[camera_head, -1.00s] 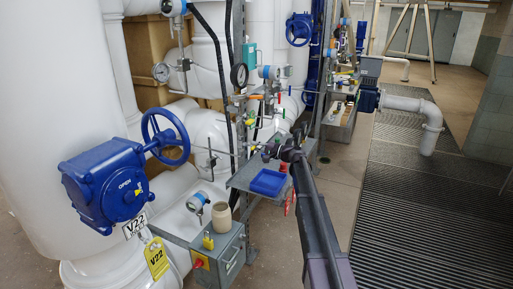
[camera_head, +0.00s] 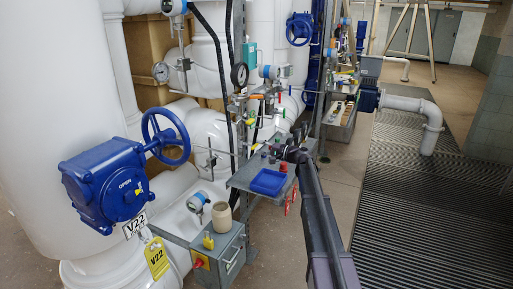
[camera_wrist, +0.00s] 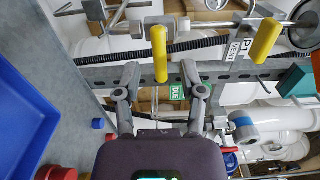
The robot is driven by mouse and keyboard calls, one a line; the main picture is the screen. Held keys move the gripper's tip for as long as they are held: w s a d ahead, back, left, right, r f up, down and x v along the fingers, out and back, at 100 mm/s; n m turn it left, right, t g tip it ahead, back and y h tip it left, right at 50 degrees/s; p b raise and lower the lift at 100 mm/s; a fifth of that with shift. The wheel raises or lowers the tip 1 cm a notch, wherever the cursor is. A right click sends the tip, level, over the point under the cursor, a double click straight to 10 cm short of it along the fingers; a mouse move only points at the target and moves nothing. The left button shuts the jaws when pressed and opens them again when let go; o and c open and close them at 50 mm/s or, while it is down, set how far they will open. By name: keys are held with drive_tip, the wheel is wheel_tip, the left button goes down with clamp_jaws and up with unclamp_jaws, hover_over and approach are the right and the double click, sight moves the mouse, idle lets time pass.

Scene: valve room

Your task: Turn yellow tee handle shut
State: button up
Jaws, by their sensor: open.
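In the wrist view a yellow handle (camera_wrist: 160,52) hangs down from a metal fitting, its lower end between the two fingertips of my gripper (camera_wrist: 161,72). The fingers stand apart, one on each side of the handle, with a visible gap on both sides. A second yellow handle (camera_wrist: 265,40) is to the right, tilted, beside a "PI VENT" label. I cannot tell from the frames which one is the tee. In the head view my gripper (camera_head: 270,151) is small and dark at the far end of my arm, above the shelf; the yellow handles are too small to tell there.
A blue tray (camera_head: 269,181) sits on the grey shelf (camera_head: 245,179) below my arm. A black corrugated hose (camera_wrist: 110,57) crosses behind the handle. A large blue valve (camera_head: 105,185) is at left.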

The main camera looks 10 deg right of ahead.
drive_tip(key=v, duration=0.9)
drive_tip(key=shift+s, duration=0.15)
drive_tip(key=s+a+f+n+g+h, duration=0.2)
drive_tip(key=s+a+f+g+h, duration=0.15)
drive_tip(key=s+a+f, duration=0.5)
drive_tip(key=s+a+f+n+g+h, duration=0.3)
drive_tip(key=s+a+f+g, duration=0.15)
drive_tip(key=s, duration=0.65)
drive_tip(key=s+d+f+n+g+h, duration=0.1)
drive_tip(key=s+d+f+h, duration=0.2)
drive_tip(key=s, duration=0.7)
drive_tip(key=s+f+n+g+h, duration=0.1)
drive_tip(key=s+f+g+h, duration=0.15)
drive_tip(key=s+h, duration=0.45)
wheel_tip(320, 180, up, 16)
drive_tip(key=s+y+p, duration=0.2)
drive_tip(key=p, duration=1.4)
drive_tip(key=shift+t, duration=0.45)
